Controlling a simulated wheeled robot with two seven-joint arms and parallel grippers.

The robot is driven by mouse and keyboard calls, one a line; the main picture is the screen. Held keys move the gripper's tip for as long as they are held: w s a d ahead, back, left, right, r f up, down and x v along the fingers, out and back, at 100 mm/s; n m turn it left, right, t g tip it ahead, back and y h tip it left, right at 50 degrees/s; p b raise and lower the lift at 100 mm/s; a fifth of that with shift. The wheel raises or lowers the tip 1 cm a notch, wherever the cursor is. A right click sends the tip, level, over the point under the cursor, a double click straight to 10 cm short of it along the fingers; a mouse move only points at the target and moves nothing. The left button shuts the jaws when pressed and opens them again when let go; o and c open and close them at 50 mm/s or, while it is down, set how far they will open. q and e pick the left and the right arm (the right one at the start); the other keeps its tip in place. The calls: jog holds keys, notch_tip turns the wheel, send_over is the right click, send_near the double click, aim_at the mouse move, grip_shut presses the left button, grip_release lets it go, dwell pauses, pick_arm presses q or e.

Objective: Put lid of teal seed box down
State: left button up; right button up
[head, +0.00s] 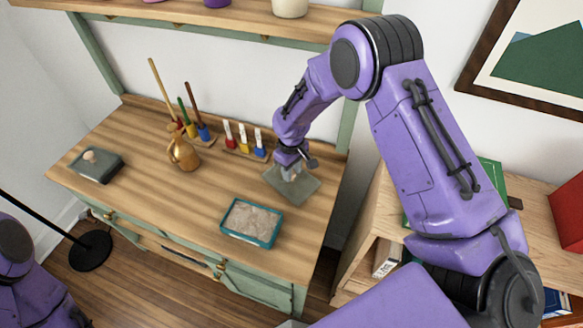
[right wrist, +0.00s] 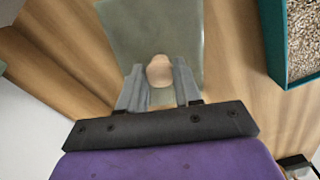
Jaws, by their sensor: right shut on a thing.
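The teal seed box (head: 250,222) stands without its lid near the front right of the wooden worktop, full of pale seeds. Part of it shows in the right wrist view (right wrist: 283,62). The lid (head: 303,188) is a flat grey-green square plate with a round pale knob (right wrist: 159,70). My right gripper (head: 290,172) is shut on that knob, one finger on each side. The lid is level, at or just above the worktop behind and right of the box; I cannot tell whether it touches. My left gripper is out of the picture; only part of that arm shows.
A grey box with a knobbed lid (head: 97,165) is at the worktop's left. A brown jug (head: 183,152), a holder with brushes and a rack of small coloured bottles (head: 244,143) stand along the back. The worktop (head: 170,210) is clear in the middle.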

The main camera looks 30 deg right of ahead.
jog(key=shift+w+f, duration=0.1)
jog(key=o, duration=0.6)
jog(key=shift+a, duration=0.1)
jog(key=o, duration=0.4)
jog(key=shift+o, duration=0.2)
jog(key=shift+r, duration=0.35)
notch_tip(320, 180, up, 7)
jog(key=shift+r+b, duration=0.1)
jog(key=shift+b, duration=0.5)
